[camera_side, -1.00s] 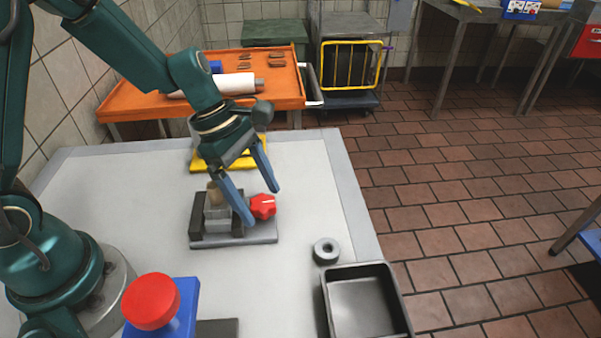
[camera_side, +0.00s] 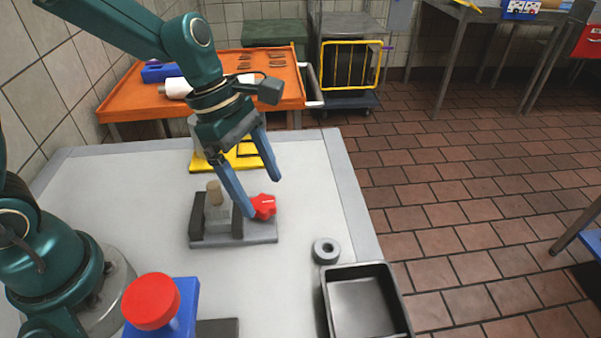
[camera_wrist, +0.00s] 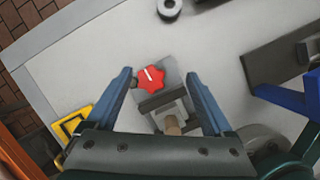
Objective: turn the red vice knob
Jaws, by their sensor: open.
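The red vice knob (camera_side: 263,206) is a lobed knob with a white mark, on the right side of a small grey vice (camera_side: 258,232). It also shows in the wrist view (camera_wrist: 150,79), its white mark clearly visible. A tan peg (camera_side: 214,193) stands upright between the vice's dark jaws. My gripper (camera_side: 263,196) is open and points down at the knob. In the side view, one blue finger reaches the knob's left side and the other is behind and above it. In the wrist view, the open fingers (camera_wrist: 159,74) lie to either side of the knob. I cannot tell whether either touches it.
A grey ring (camera_side: 326,250) and a black tray (camera_side: 366,303) lie right of the vice near the table edge. A red button on a blue box (camera_side: 152,302) stands in front. A yellow-based fixture (camera_side: 240,160) is behind. The table's middle right is clear.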

